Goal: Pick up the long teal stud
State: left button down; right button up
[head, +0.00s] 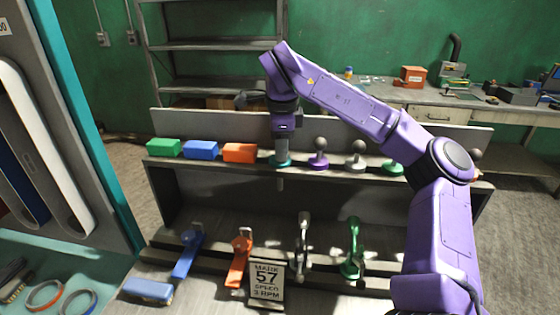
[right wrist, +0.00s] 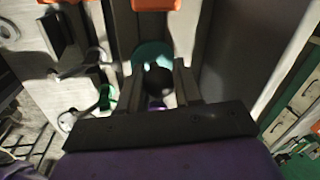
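The teal stud (head: 281,161) stands upright in the rack's upper ledge, in line with the other studs. Its stem shows below the ledge. My right gripper (head: 283,146) is directly above it, pointing down, and hides its top in the head view. In the right wrist view the stud's dark ball knob (right wrist: 157,80) lies between my right gripper's two fingers (right wrist: 158,88), with the teal collar (right wrist: 152,50) beyond. The fingers stand apart on both sides of the knob, with what looks like a narrow gap. My left gripper is out of view.
Purple (head: 318,162), grey (head: 355,161) and green (head: 392,168) studs stand to the right on the ledge. Green (head: 164,147), blue (head: 201,150) and orange (head: 240,152) blocks sit left. Coloured levers and a sign (head: 267,282) stand below.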

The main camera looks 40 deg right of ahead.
jog(key=shift+r, duration=0.1)
notch_tip(320, 180, up, 18)
jog(key=p, duration=0.3)
dwell(0.8)
